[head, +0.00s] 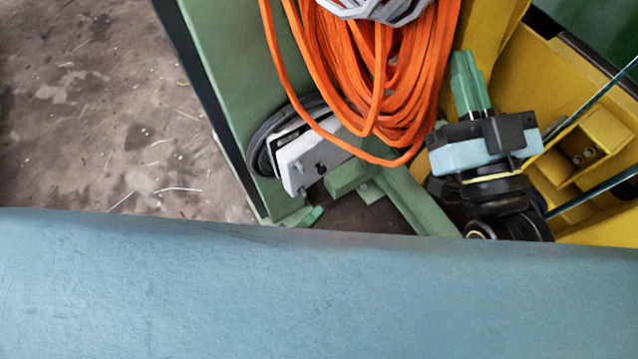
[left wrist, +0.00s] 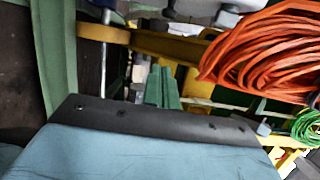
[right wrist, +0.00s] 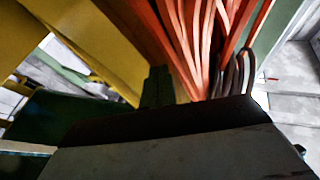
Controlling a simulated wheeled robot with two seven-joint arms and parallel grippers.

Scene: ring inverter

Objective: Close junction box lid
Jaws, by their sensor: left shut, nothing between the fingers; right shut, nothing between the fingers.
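A small white box (head: 312,162) with a black side is tilted against the green frame in the head view. I cannot tell whether it is the junction box, and I make out no lid. My right gripper (head: 466,68) has green fingers pressed together, pointing up beside the orange cable and apart from the white box. Its fingers also show dark in the right wrist view (right wrist: 157,88). My left gripper (left wrist: 162,86) shows in the left wrist view with its green fingers together and empty. I cannot make it out clearly in the head view.
A large coil of orange cable (head: 385,85) hangs at the top middle. A yellow metal structure (head: 588,135) stands close at the right. Green beams (head: 215,50) run on the left. Bare stained floor (head: 95,110) lies open at the far left.

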